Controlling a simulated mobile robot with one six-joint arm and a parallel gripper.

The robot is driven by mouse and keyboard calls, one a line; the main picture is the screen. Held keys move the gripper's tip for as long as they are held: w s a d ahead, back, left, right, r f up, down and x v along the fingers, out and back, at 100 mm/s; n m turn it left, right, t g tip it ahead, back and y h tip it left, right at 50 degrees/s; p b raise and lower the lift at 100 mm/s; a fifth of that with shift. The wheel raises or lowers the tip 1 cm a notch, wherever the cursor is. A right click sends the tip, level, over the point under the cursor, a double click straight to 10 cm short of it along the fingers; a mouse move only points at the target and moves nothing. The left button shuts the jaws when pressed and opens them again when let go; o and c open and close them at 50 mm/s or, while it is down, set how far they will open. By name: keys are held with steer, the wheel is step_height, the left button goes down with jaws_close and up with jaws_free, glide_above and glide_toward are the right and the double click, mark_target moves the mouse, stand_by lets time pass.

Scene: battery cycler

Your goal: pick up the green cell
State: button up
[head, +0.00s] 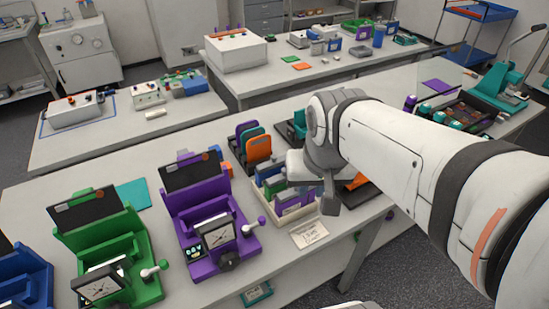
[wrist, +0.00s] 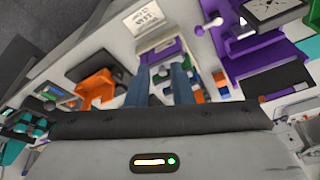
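A cream bin (head: 262,196) holds several upright cells in blue, green, orange and purple, just left of my gripper (head: 329,202) in the head view. A small patch of green, probably the green cell (head: 275,181), shows among the cells; my arm hides the bin's right part. In the wrist view the two blue-grey fingers of my gripper (wrist: 161,70) are apart, above the bin. I see nothing held between the fingers.
A purple cycler (head: 205,205) and a green cycler (head: 105,240) with raised dark panels stand left of the bin. A rack of coloured plates (head: 250,142) stands behind it. A label card (head: 309,233) lies in front, near the table edge.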

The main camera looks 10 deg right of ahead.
mark_target(284, 179)
steer(key=o, duration=0.6)
steer(key=w+f+m+g+b, duration=0.2)
steer(key=w+f+m+b, duration=0.2)
steer(key=w+m, duration=0.3)
steer(key=w+f, duration=0.1)
steer(key=w, duration=0.3)
steer(key=shift+w+a+f+b, duration=0.3)
steer(key=shift+w+f+b, duration=0.1)
steer(key=shift+o, duration=0.2)
steer(key=w+f+m+b, duration=0.1)
steer(key=w+f+m, duration=0.3)
steer(key=w, duration=0.1)
steer(key=w+f+m+g+b, duration=0.1)
steer(key=w+f, duration=0.1)
steer(key=w, duration=0.1)
steer(key=shift+a+m+b, duration=0.25)
steer(key=shift+m+b, duration=0.1)
steer(key=shift+m, duration=0.05)
steer(key=shift+w+d+f+p, duration=0.1)
steer(key=shift+d+f+p, duration=0.1)
steer(key=shift+f, duration=1.7)
steer(key=shift+d+f+p, duration=0.1)
steer(key=shift+f+p, duration=0.05)
steer(key=shift+f, duration=1.7)
